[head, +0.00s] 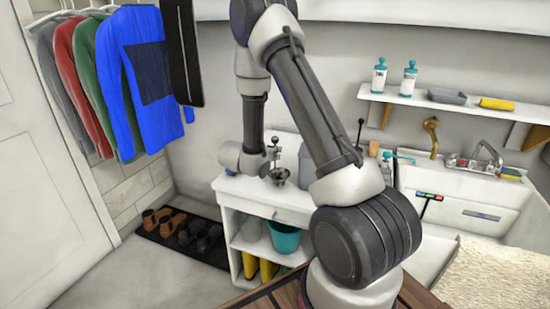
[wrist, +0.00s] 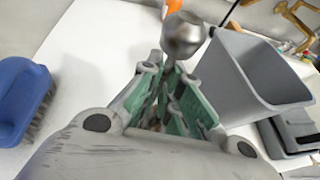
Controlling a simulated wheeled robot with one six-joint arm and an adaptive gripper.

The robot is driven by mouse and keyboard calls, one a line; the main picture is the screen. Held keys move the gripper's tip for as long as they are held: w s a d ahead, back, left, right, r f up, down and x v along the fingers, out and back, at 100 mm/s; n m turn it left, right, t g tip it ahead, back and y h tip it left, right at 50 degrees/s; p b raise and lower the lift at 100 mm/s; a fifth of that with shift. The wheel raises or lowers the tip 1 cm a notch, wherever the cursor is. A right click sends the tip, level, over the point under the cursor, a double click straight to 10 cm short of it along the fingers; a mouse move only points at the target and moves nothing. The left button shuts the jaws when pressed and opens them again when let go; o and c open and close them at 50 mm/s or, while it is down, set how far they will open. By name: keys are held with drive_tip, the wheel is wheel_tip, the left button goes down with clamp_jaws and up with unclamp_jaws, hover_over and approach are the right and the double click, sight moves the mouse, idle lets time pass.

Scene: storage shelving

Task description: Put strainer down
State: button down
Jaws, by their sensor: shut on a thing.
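The strainer (head: 279,175) is a small dark metal basket with an upright stem and a round knob. In the head view it is at the white cabinet top (head: 240,188), and I cannot tell whether it touches that surface. In the wrist view its shiny round knob (wrist: 184,36) stands just beyond my fingertips. My gripper (wrist: 176,90) is shut on the strainer's stem, between green-lined fingers. The strainer's basket is hidden behind the fingers in the wrist view.
A blue brush (wrist: 22,98) lies left of my gripper, and a grey open container (wrist: 240,75) stands close on the right. White surface is bare between brush and gripper. The sink (head: 470,205) is further right. A teal bucket (head: 284,238) sits on the cabinet's lower shelf.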

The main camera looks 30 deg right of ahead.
drive_tip(key=shift+f, duration=0.7)
drive_tip(key=shift+f, duration=0.1)
drive_tip(key=c, duration=1.6)
unclamp_jaws()
drive_tip(key=shift+c, duration=0.2)
